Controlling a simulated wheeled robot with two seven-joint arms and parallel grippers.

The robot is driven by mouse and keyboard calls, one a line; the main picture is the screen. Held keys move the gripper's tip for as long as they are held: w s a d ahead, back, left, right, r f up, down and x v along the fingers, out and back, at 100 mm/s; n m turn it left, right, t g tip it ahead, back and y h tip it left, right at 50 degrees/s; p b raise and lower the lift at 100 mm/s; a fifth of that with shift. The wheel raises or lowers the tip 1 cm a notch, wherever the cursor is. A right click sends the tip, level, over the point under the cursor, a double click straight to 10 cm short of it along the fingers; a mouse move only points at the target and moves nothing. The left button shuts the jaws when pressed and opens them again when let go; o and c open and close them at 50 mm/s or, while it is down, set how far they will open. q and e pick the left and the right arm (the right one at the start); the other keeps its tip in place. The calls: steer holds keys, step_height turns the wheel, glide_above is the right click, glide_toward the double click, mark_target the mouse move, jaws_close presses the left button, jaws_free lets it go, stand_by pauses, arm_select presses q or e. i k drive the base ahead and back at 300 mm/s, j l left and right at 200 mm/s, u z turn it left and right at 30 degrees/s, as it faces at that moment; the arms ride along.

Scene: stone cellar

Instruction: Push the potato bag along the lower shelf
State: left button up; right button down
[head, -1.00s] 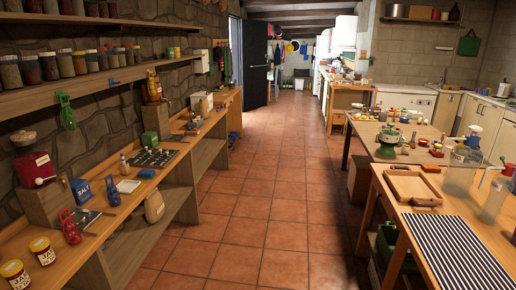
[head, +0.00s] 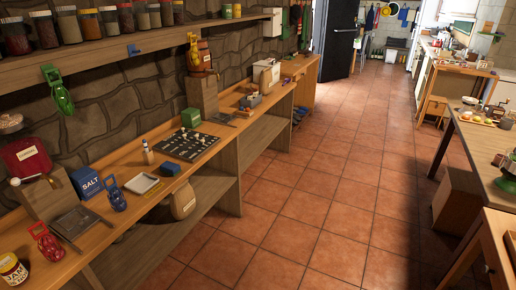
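A tan potato bag (head: 183,200) stands upright on the lower shelf (head: 140,250) of the long wooden counter on the left. Its top reaches close under the counter top, and it sits near the shelf's front edge. To its right an upright wooden panel (head: 228,195) divides the shelf. Neither of my grippers shows in the head view.
Open tiled floor (head: 290,215) lies in front. A cardboard box (head: 456,200) stands by the right-hand table.

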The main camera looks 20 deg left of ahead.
mark_target(182, 201)
steer(key=i+u, duration=0.4)
steer(key=i+l+u, duration=0.2)
steer(key=i+u, duration=0.15)
steer(key=i+l+u, duration=0.25)
steer(key=u, duration=0.15)
steer(key=i+l+u, duration=0.4)
